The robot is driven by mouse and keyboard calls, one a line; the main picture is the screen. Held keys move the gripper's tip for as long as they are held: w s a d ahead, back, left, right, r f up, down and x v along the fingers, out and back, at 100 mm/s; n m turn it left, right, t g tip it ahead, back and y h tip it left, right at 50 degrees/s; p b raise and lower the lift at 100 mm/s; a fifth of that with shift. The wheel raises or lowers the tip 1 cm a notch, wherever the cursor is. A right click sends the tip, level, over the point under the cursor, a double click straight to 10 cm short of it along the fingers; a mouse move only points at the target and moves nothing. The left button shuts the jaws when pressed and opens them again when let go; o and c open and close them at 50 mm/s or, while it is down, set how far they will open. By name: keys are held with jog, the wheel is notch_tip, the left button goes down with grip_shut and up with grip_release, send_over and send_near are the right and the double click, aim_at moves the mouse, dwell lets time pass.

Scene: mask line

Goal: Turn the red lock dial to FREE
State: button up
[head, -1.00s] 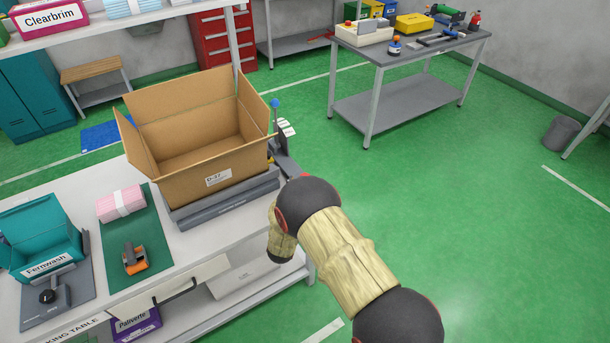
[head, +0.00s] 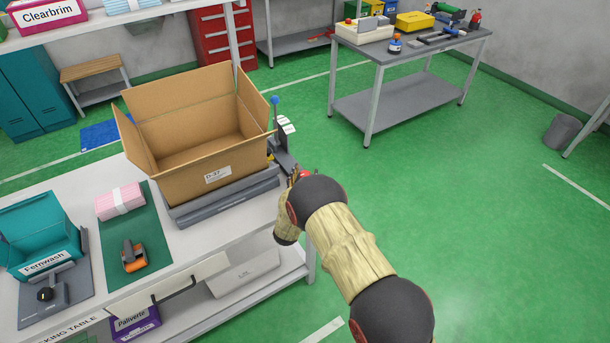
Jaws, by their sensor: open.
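A small red part (head: 305,175) shows just past the black joint of my arm, at the right end of the packing table. It may be the lock dial, but my arm covers most of it and no marking or setting is readable. Beside it stands a dark upright fixture with a blue-knobbed lever (head: 275,101) and white tags (head: 287,126). My arm reaches in from the lower right and bends at this table corner. My gripper is hidden behind my own arm, so its fingers and any contact cannot be seen.
An open cardboard box (head: 202,140) sits on a grey platform left of the fixture. A green mat (head: 152,237) holds a pink bundle (head: 120,201) and an orange-and-grey tool (head: 133,255).

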jog(key=shift+c, duration=0.3)
jog(key=c, duration=1.1)
